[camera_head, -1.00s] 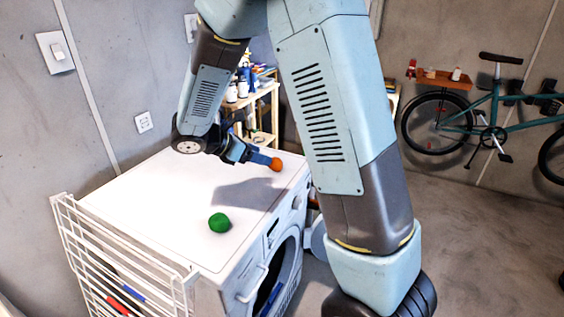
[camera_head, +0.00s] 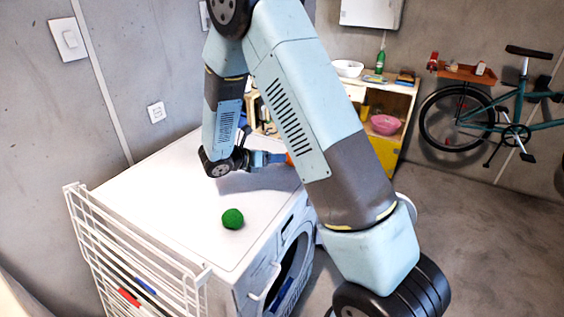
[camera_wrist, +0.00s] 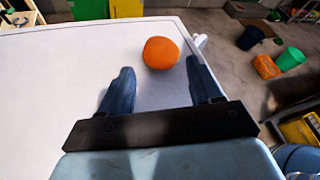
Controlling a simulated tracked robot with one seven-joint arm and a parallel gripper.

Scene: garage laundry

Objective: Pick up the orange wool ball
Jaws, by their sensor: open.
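The orange wool ball (camera_wrist: 161,53) lies on the white top of the washing machine (camera_wrist: 60,90), near its edge, in the wrist view. In the head view only a sliver of the ball (camera_head: 289,159) shows; my arm hides the rest. My gripper (camera_wrist: 158,75) is open and empty. Its two blue fingers point toward the ball, one to each side, with the ball around and slightly beyond the fingertips and closer to the right finger. I cannot tell whether a finger touches it. In the head view my gripper (camera_head: 280,158) is low over the machine's far end.
A green ball (camera_head: 232,218) sits nearer on the machine top. A white drying rack (camera_head: 130,250) stands at its left front. Beyond are a shelf with a pink bowl (camera_head: 385,124) and a bicycle (camera_head: 500,130).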

